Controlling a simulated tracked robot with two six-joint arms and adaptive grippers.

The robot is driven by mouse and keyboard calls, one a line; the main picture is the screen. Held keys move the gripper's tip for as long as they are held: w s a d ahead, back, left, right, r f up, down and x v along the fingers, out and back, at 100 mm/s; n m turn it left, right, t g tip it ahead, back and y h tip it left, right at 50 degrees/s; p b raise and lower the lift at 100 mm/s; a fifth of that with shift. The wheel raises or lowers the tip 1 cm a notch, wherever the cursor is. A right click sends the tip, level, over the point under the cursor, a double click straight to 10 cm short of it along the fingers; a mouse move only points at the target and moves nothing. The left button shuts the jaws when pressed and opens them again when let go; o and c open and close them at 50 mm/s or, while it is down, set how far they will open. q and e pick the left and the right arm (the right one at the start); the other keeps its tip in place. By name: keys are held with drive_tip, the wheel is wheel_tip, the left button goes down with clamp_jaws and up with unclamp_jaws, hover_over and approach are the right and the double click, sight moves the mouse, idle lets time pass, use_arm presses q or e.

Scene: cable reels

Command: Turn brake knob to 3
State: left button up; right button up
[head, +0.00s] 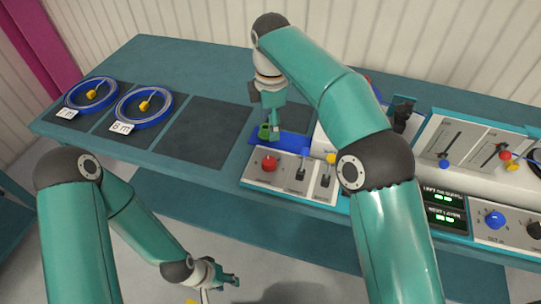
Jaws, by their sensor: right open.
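A blue knob (495,219) sits on the grey panel at the right, below the slider panel. A black knob (534,229) is beside it at the picture's right edge, partly cut off. The labels are too small to read, so I cannot tell which is the brake knob or where it points. My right gripper (268,129) is open, pointing down over the blue surface behind the red-button panel, well left of both knobs. My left gripper (231,281) is low in front of the table; its jaws are too small to judge.
A control box with a red button (268,164) and levers stands near the table's front edge. Slider panels (470,147) and green displays (444,209) are at the right. Two blue cable coils (144,107) lie at the left. A dark mat (205,132) is bare.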

sight(271, 161)
drive_tip(key=f, duration=1.5)
drive_tip(key=shift+w+f+b, duration=0.3)
drive_tip(key=shift+w+b, duration=0.05)
drive_tip(key=shift+b, duration=0.05)
drive_tip(key=c, duration=1.1)
